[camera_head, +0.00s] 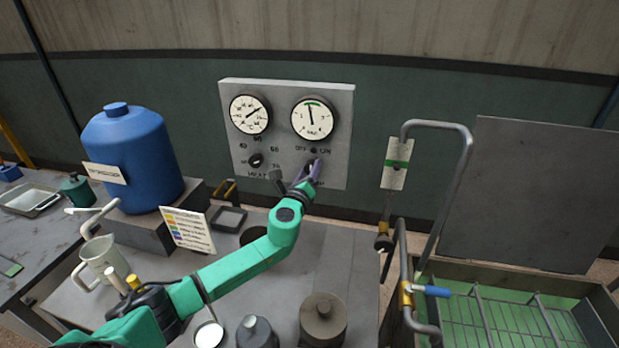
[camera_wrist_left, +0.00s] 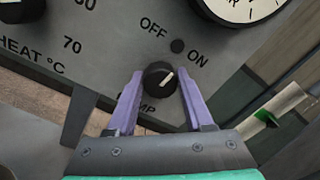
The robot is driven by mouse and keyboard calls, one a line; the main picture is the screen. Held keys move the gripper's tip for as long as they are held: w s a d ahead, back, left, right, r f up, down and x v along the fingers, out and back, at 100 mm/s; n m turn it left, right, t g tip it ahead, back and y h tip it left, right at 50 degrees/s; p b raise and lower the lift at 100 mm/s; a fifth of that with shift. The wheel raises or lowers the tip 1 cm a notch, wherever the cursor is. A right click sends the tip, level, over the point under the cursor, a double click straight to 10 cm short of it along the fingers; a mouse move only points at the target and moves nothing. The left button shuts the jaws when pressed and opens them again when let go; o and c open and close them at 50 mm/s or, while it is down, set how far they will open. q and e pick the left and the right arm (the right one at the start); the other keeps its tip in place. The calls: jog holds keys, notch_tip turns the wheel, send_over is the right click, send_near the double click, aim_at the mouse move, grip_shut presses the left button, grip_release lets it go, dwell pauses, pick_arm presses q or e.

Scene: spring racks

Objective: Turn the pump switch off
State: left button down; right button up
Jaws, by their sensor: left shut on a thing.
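The grey control panel (camera_head: 340,120) stands at the back with two dials. Its pump switch is a round black knob (camera_wrist_left: 158,82) under the OFF and ON labels, with a small dark lamp between the labels. The knob's white mark points up and right in the left wrist view, nearer to ON than to OFF. My left gripper (camera_head: 309,172) reaches to the panel's lower right. Its purple fingers are shut on the knob, one on each side; it also shows in the left wrist view (camera_wrist_left: 160,92). In the head view the gripper hides most of the knob. My right gripper is not in view.
A heat knob (camera_head: 256,160) sits left on the panel. A blue tank (camera_head: 133,160) and a label card (camera_head: 188,231) stand left. Dark lidded pots (camera_head: 322,322) are at the front. A bent pipe (camera_head: 466,150) and a green-floored basin (camera_head: 470,325) are right.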

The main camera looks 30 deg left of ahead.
pick_arm(q)
jog(key=shift+f+n+b, duration=0.1)
jog(key=shift+n+b, duration=2)
jog(key=shift+n, duration=1.7)
jog(key=shift+c, duration=1.4)
grip_release()
jog(key=b+v, duration=0.3)
jog(key=v, duration=1.1)
jog(key=shift+s+d, duration=0.15)
jog(key=shift+s, duration=0.05)
